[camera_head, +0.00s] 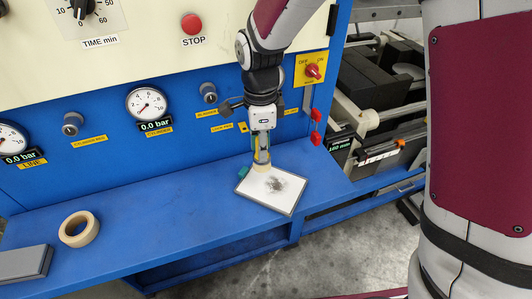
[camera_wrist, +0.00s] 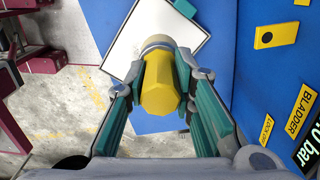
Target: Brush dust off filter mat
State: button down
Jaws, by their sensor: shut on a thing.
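The filter mat (camera_head: 282,203) is a white sheet with a thin dark border, lying on the blue ledge. A dark grey dust patch (camera_head: 280,184) lies around its middle. My gripper (camera_head: 262,156) is above the mat's far left part, pointing down. It is shut on the yellow handle of a brush (camera_wrist: 160,88), between its teal finger pads. The brush's pale lower end reaches down to the mat's far edge area; I cannot tell whether it touches. In the wrist view the mat (camera_wrist: 125,45) shows behind the brush, with the dust not visible.
A tape roll (camera_head: 79,229) and a grey flat box (camera_head: 26,264) lie on the ledge at left. The blue press panel with gauges and knobs rises close behind my gripper. A small teal thing (camera_head: 243,172) shows at the mat's left edge. The ledge between tape and mat is clear.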

aim_at(262, 165)
jog(key=shift+f+b, duration=1.2)
jog(key=shift+f, duration=1.65)
jog(key=shift+f, duration=0.55)
jog(key=shift+s+d+r+p, duration=0.15)
jog(key=shift+s+d+p, duration=0.45)
jog(key=shift+d, duration=0.35)
jog(key=shift+s+d+f+p, duration=0.15)
jog(key=shift+s+d+p, duration=0.4)
jog(key=shift+s+d, duration=0.45)
jog(key=shift+s+d+f+p, duration=0.1)
jog(key=shift+s+d+p, duration=0.45)
jog(key=shift+d, duration=0.75)
jog(key=shift+w+a+r, duration=0.1)
jog(key=shift+w+a, duration=0.8)
jog(key=shift+a, duration=0.25)
jog(key=shift+w+a+b, duration=0.15)
jog(key=shift+w+a, duration=0.3)
jog(key=shift+a, duration=0.25)
jog(key=shift+w+a+b, duration=0.1)
jog(key=shift+w+a, duration=0.3)
jog(key=shift+a, duration=0.3)
jog(key=shift+w+a+b, duration=0.15)
jog(key=shift+w+a, duration=0.3)
jog(key=shift+a, duration=0.25)
